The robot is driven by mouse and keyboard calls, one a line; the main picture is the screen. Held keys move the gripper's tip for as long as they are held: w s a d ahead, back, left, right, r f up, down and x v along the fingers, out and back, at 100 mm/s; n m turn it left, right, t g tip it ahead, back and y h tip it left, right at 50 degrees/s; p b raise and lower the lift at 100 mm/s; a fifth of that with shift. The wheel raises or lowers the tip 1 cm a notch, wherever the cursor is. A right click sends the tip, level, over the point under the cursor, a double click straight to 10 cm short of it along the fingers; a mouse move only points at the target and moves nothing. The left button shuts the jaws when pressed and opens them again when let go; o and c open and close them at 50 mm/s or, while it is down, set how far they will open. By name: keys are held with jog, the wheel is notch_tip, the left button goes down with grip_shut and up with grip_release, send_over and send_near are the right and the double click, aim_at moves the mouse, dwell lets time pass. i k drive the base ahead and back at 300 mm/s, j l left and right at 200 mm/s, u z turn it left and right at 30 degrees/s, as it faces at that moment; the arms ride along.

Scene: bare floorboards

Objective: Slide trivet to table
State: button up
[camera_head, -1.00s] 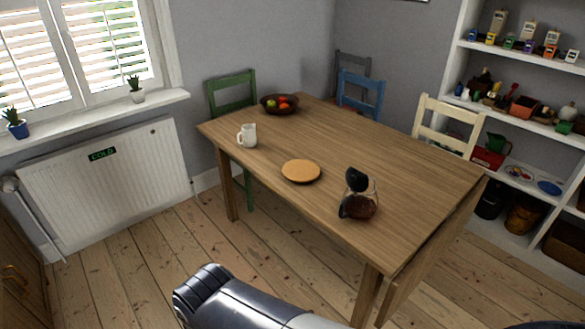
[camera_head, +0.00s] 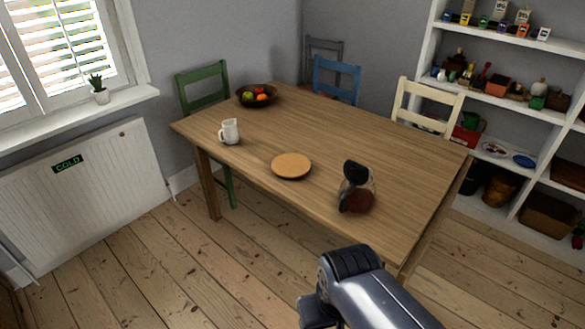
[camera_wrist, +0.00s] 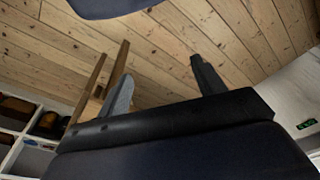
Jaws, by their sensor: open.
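The trivet (camera_head: 291,166) is a flat round tan disc. It lies flat on the wooden table (camera_head: 330,130), near the long edge closest to me, between a white mug and a coffee pot. My gripper (camera_wrist: 160,67) shows in the wrist view with its two fingers wide apart and nothing between them. It points at bare floorboards, with table legs (camera_wrist: 93,85) at the left. In the head view my arm is below the table's near corner, and the fingers are not visible there. The trivet is not visible in the wrist view.
The white mug (camera_head: 230,132), coffee pot (camera_head: 356,188) and fruit bowl (camera_head: 257,96) stand on the table. Green (camera_head: 205,90), blue (camera_head: 337,78), grey and cream (camera_head: 428,105) chairs surround its far sides. A radiator (camera_head: 80,195) is left, shelves (camera_head: 500,110) right. Floor at front left is clear.

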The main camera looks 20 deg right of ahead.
aim_at(286, 166)
jog(key=z, duration=0.35)
jog(key=i+j+z, duration=0.4)
jog(key=i+j, duration=0.9)
jog(key=i, duration=0.1)
